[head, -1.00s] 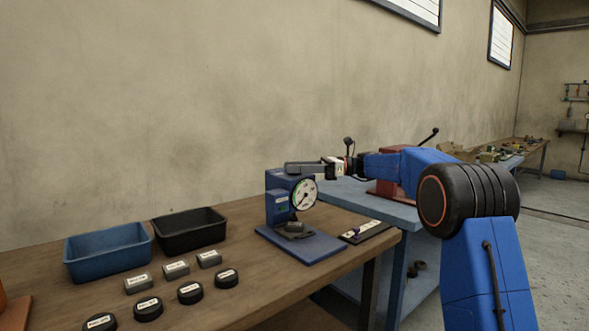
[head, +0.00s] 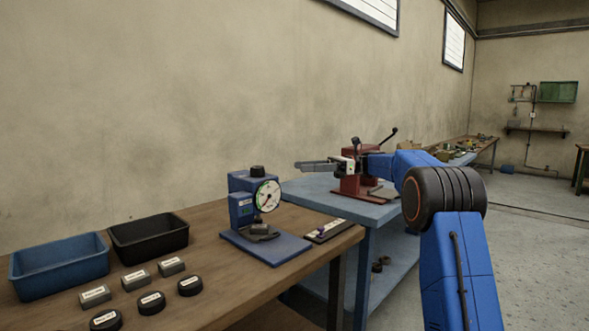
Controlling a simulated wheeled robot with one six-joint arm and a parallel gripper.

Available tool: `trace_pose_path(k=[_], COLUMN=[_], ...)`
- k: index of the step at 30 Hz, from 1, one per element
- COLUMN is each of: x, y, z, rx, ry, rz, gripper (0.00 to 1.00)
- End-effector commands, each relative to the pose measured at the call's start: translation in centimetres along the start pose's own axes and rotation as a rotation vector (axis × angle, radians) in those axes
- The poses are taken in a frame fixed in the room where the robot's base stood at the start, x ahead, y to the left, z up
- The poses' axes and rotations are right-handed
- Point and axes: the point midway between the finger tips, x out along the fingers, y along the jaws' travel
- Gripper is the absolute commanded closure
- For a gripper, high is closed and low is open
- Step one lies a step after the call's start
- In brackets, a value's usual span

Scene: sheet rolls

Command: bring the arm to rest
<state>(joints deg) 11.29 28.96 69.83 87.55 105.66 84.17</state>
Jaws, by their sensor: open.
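My blue arm (head: 455,255) rises at the right of the head view, bends at a large black joint, and reaches left over the blue bench. My gripper (head: 312,166) is at its far end, with grey fingers pointing left. It is open and holds nothing that I can see. It is in the air, to the right of and beyond the blue dial gauge stand (head: 262,215), apart from it. A red machine (head: 358,180) on the blue bench shows behind the wrist, partly hidden by it.
The wooden table (head: 205,225) bears a blue bin (head: 60,268), a black bin (head: 150,238), several labelled grey blocks and black round pieces, and a dark plate (head: 327,231). The blue bench (head: 345,208) adjoins it at the right. Open floor (head: 540,240) lies right of my arm.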

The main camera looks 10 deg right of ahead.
Motion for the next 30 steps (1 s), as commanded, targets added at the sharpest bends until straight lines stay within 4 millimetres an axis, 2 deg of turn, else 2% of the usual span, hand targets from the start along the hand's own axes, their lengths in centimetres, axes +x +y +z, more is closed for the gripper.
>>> trace_pose_path(k=[6,17,23,30], x=[-0.8,-0.4,1.9,4.5], y=[0.0,0.6,4.2,10.5], z=[0.0,0.1,-0.3,-2.2], rx=[0.0,-0.011,-0.088,-0.234], ry=[0.0,0.017,0.132,0.333], rz=[0.001,-0.004,-0.034,-0.054], gripper=[0.45,0.45,0.45,0.45])
